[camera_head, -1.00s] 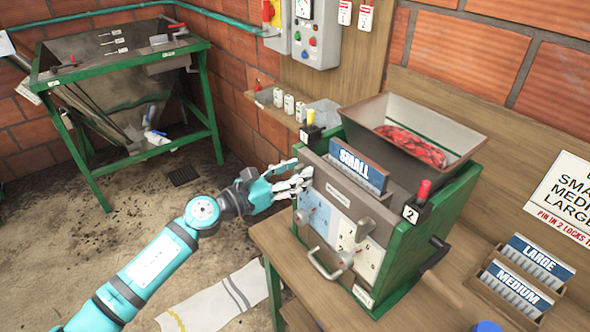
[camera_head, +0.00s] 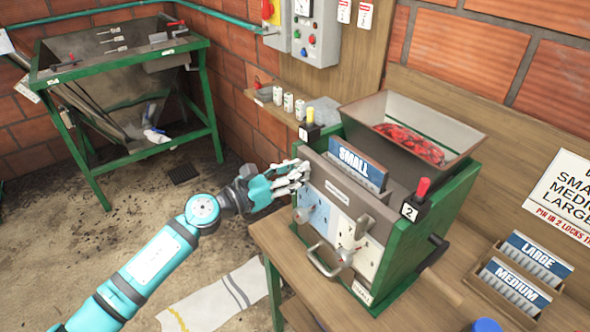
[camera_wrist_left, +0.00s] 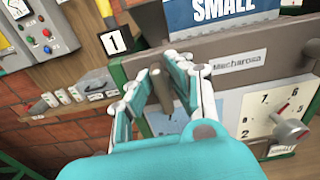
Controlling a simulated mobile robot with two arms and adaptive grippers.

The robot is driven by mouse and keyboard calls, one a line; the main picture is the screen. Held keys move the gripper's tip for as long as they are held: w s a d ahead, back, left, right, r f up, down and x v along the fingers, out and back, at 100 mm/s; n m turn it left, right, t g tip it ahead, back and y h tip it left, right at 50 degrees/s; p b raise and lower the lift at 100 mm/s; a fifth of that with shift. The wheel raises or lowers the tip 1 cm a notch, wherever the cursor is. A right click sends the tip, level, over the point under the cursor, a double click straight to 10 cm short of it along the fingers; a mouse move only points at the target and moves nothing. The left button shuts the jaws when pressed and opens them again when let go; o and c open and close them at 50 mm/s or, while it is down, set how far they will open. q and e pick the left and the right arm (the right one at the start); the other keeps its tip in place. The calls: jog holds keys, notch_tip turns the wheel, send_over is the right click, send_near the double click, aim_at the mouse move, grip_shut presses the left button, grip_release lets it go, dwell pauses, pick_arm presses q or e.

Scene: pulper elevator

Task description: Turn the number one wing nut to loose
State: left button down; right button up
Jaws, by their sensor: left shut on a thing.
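The pulper (camera_head: 352,225) is a green and grey machine on a wooden table, with a SMALL plate (camera_head: 357,165) upright in its top slot. My left gripper (camera_head: 298,177) is at the upper left of its front face. In the left wrist view its fingers (camera_wrist_left: 162,98) are closed around a brownish-grey upright piece (camera_wrist_left: 161,88), which looks like the number one wing nut. The fingers hide part of it, so its exact angle is unclear. The number 1 label (camera_wrist_left: 113,42) is just above and left of it. My right gripper is not in view.
A number 2 label (camera_head: 409,211) with a red-topped post is at the machine's right. A hopper (camera_head: 410,125) holds red cherries. LARGE (camera_head: 538,255) and MEDIUM (camera_head: 515,284) plates stand at the right.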

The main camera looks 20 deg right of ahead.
pick_arm(q)
jog(key=n, duration=0.2)
jog(key=n+p, duration=0.1)
jog(key=shift+w+a+n, duration=0.15)
jog(key=shift+w+n, duration=0.1)
jog(key=shift+n, duration=0.05)
jog(key=shift+w+a+f+n+p, duration=0.2)
jog(key=shift+n+p, duration=0.4)
jog(key=shift+n, duration=1.25)
jog(key=shift+w+d+f+n+p, duration=0.1)
jog(key=shift+f+n+p, duration=0.35)
jog(key=shift+n, duration=1.45)
jog(key=shift+w+a+f+n+p, duration=0.1)
jog(key=shift+n+p, duration=0.6)
jog(key=shift+n, duration=1.15)
jog(key=shift+s+f, duration=0.1)
jog(key=shift+f, duration=0.15)
jog(key=c, duration=1.2)
grip_release()
jog(key=shift+r, duration=0.15)
jog(key=shift+c, duration=0.2)
jog(key=shift+r, duration=0.1)
